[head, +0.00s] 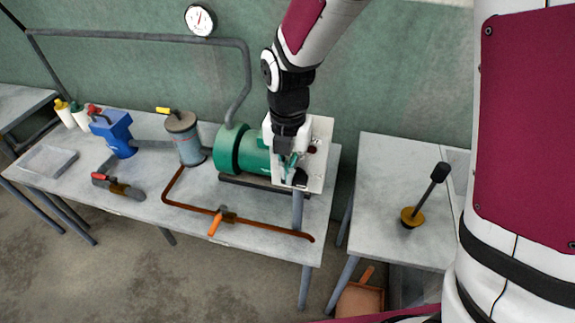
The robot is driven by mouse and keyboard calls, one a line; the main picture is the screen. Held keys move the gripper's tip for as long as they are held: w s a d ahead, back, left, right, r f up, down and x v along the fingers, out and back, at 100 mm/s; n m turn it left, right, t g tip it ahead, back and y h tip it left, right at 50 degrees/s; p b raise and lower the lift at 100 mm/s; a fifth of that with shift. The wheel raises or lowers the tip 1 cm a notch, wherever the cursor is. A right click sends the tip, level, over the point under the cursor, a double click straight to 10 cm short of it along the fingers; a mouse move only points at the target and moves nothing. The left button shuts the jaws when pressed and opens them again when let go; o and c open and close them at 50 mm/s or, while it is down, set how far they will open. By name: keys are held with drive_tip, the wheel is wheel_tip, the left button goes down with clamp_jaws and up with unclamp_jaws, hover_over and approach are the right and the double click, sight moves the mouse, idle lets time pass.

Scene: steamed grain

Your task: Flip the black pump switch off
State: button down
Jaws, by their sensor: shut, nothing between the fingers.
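The green pump (240,150) lies on the long grey bench. A white switch panel (322,140) stands at its right end, with a small dark red round part (313,149) on it. My gripper (293,178) is shut and empty, pointing down in front of the panel beside the pump's right end. A black piece shows right at my fingertips; I cannot tell whether it is the switch or part of my gripper, nor whether they touch. My gripper and wrist hide part of the panel, and the switch position cannot be read.
On the bench (150,200) are a grey canister (185,140) with a yellow handle, a blue unit (114,133), bottles, and a copper pipe (262,226) with an orange-handled valve. A black-handled tool (431,190) stands on the right table (380,175). A gauge (200,20) hangs on the wall.

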drive_tip(key=shift+w+a+f+g+h+b, duration=0.1)
drive_tip(key=shift+a+g+h+b, duration=0.15)
drive_tip(key=shift+h, duration=0.3)
drive_tip(key=shift+w+a+f+g+h+b, duration=0.15)
drive_tip(key=shift+h+b, duration=0.15)
drive_tip(key=shift+h, duration=0.25)
idle(0.3)
